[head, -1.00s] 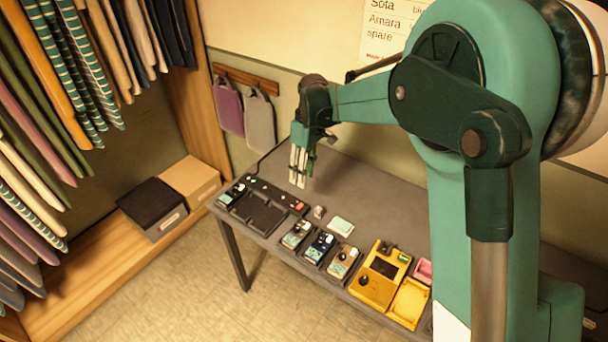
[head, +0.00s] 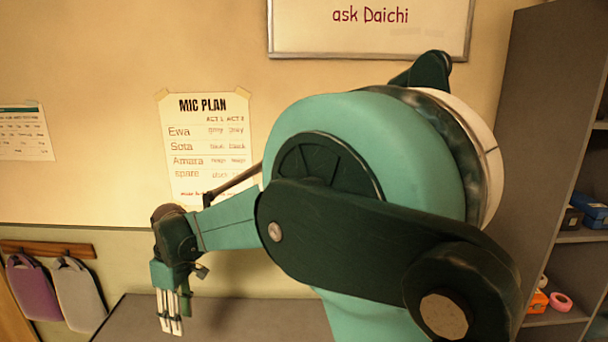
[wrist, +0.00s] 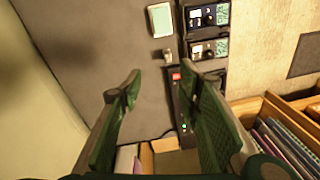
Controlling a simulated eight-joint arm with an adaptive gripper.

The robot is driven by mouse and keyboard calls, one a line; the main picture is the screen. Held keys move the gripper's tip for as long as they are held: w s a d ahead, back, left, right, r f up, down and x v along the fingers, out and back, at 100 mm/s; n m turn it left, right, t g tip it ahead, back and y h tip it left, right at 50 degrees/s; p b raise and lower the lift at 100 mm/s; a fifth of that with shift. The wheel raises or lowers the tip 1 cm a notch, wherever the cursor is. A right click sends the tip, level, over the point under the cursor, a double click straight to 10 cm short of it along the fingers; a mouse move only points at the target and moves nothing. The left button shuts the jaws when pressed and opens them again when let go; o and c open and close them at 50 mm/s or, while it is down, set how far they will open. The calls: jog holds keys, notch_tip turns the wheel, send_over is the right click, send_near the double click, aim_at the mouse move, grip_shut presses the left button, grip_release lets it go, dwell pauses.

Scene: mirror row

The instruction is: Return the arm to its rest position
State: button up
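My gripper (head: 172,312) hangs fingers-down over the grey table (head: 240,318) in the head view. In the wrist view my gripper (wrist: 160,81) has its two dark green fingers well apart, with nothing between them. My teal and dark green arm fills the middle of the head view and hides part of the wall and table.
A grey shelf (head: 535,120) stands right. A MIC PLAN sheet (head: 205,145) and bags (head: 78,292) hang on the wall.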

jog(key=s+d+r+m+t, duration=0.15)
jog(key=d+r, duration=0.25)
jog(key=d, duration=0.7)
jog(key=s+d+r+m+t, duration=0.1)
jog(key=d+r+m, duration=0.25)
jog(key=d, duration=0.65)
jog(key=s+d+r+m+t, duration=0.15)
jog(key=d+r, duration=0.35)
jog(key=d, duration=0.6)
jog(key=s+d+f+m+t, duration=0.1)
jog(key=s+d+m, duration=0.3)
jog(key=s+d, duration=0.4)
jog(key=s+d+f+m+t, duration=0.2)
jog(key=s+d+m, duration=0.3)
jog(key=d, duration=1.1)
jog(key=s+t, duration=0.1)
jog(key=s, duration=0.2)
jog(key=shift+s+d+h, duration=0.25)
jog(key=shift+d+h, duration=0.15)
jog(key=shift+f, duration=0.1)
jog(key=shift+c, duration=0.7)
